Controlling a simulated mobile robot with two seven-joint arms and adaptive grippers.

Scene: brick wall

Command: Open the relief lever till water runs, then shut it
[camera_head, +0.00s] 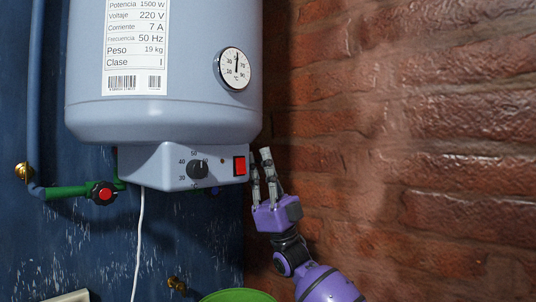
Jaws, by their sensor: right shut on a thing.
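The grey-blue water heater (160,118) hangs on the dark blue wall. Its control box (150,165) carries a black dial (198,169) and a red switch (239,165). My right gripper (259,162) is just right of the control box, in the corner by the brick wall, fingers pointing up. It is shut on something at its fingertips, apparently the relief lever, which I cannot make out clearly. A green bucket (238,295) shows only its top at the bottom edge, below the heater's right side. No running water shows. My left gripper is out of view.
The brick wall (420,150) stands close on the right of my arm. At left, a valve with a red knob (102,194) sits on a green pipe (66,190). A white cord (139,240) hangs below the heater. A brass fitting (177,284) juts from the wall low down.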

